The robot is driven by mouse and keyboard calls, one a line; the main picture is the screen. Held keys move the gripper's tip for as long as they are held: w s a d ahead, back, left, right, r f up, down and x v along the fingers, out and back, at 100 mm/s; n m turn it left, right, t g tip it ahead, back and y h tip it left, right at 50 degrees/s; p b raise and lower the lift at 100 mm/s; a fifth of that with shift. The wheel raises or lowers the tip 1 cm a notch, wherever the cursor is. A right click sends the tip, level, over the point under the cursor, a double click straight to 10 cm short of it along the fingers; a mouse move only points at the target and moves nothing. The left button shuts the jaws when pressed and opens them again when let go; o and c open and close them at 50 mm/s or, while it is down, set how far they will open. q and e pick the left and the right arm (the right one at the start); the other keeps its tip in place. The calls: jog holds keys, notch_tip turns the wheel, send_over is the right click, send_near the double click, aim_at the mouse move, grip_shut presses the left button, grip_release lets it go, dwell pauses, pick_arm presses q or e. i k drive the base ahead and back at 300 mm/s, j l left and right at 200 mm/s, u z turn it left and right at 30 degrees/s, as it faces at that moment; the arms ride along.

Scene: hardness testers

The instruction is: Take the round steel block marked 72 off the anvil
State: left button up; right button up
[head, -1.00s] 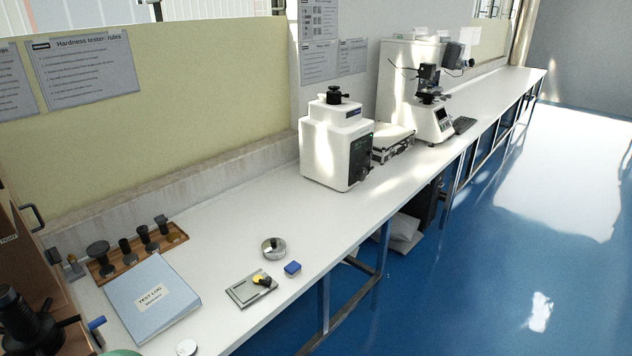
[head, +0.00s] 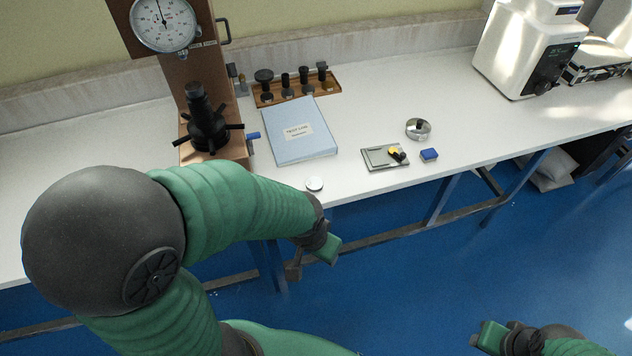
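A hardness tester with a white dial (head: 163,22) stands at the left of the bench. Under the dial is its black spindle with handles (head: 207,128); I cannot make out a block on its dark top. My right gripper (head: 490,336) is low at the right, over the floor, away from everything. The frames do not show clearly whether either is open.
A blue test log (head: 299,130) lies right of the tester, before a wooden tray (head: 326,93) of black fittings. A flat grey plate (head: 373,160), a blue block (head: 429,155) and a round metal dish (head: 424,134) lie further right. A white machine (head: 522,50) stands beyond.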

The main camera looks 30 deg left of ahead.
aim_at(314, 184)
jog(key=i+l+u, duration=0.15)
jog(key=i+l, duration=0.2)
jog(key=i, duration=0.3)
jog(key=i+l+u, duration=0.1)
jog(key=i+l, duration=0.3)
jog(key=i, duration=0.2)
